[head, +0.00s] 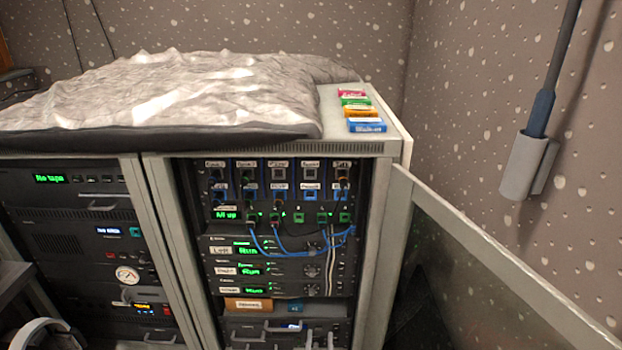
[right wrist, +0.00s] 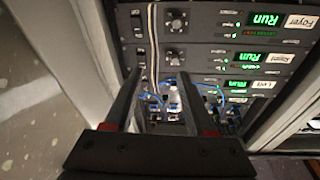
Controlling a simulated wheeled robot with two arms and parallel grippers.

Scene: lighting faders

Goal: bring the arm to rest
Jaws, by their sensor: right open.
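My right gripper (right wrist: 160,78) shows in the right wrist view with its two dark fingers spread apart. It is open, with nothing between the fingers. Beyond the fingertips is the equipment rack (right wrist: 205,55), seen upside down, with blue cables behind the gap. The fingers look apart from the rack front, but the exact distance is hard to judge. In the head view I cannot clearly make out the right gripper. My left gripper is not in view.
The rack (head: 375,215) has a patch panel with blue cables (head: 300,252) and green-lit units. Its open glass door (head: 490,270) extends right. A crumpled grey cover (head: 190,90) and several coloured boxes, including a blue one (head: 367,126), lie on top. A holder (head: 528,165) hangs on the right wall.

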